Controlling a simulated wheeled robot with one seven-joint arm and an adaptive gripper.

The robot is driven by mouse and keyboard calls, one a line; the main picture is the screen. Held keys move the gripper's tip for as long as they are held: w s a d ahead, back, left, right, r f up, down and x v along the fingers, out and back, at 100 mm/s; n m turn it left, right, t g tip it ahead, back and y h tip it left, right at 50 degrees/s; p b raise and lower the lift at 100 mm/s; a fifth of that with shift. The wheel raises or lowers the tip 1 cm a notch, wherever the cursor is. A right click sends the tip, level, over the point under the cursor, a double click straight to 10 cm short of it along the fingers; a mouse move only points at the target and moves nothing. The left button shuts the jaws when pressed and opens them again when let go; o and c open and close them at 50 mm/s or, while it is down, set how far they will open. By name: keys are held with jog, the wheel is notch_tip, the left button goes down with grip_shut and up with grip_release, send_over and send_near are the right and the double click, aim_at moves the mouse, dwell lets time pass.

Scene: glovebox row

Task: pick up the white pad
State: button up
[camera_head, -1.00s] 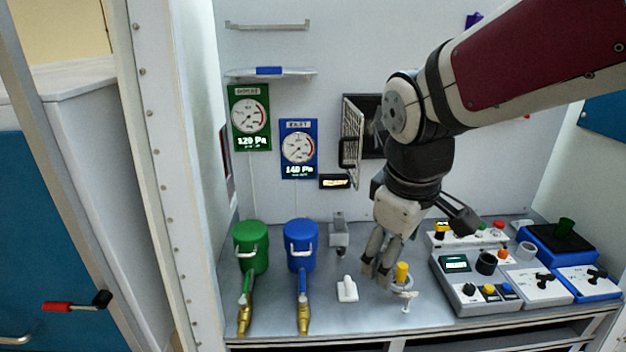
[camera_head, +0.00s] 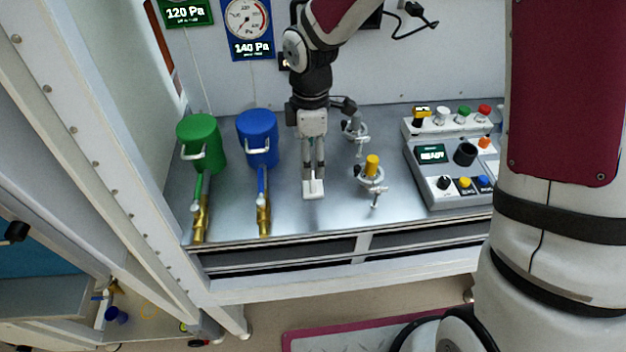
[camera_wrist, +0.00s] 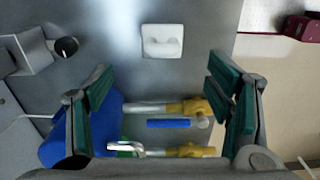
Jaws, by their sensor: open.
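The white pad (camera_head: 313,191) lies on the grey bench top, near its front edge. In the wrist view the pad (camera_wrist: 162,41) is a small white square with a raised middle, lying ahead of the fingertips. My gripper (camera_head: 313,172) points down at the pad in the head view, with its fingers at or just above it. In the wrist view my gripper (camera_wrist: 160,85) is open, its green-lined fingers wide apart with nothing held. The fingers partly hide the pad in the head view, so I cannot tell whether they touch it.
A blue canister (camera_head: 258,135) and a green canister (camera_head: 203,140) with brass valves stand to the left. A clamp stand with a yellow knob (camera_head: 372,165) stands close on the right. A control box (camera_head: 440,175) is further right. Bare bench lies between.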

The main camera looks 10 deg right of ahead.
aim_at(313, 175)
notch_tip(313, 175, down, 4)
jog(key=shift+r, duration=0.25)
jog(key=shift+s+d+f+p, duration=0.15)
jog(key=shift+f+p, duration=0.45)
jog(key=shift+f, duration=2.15)
jog(key=c, duration=1.1)
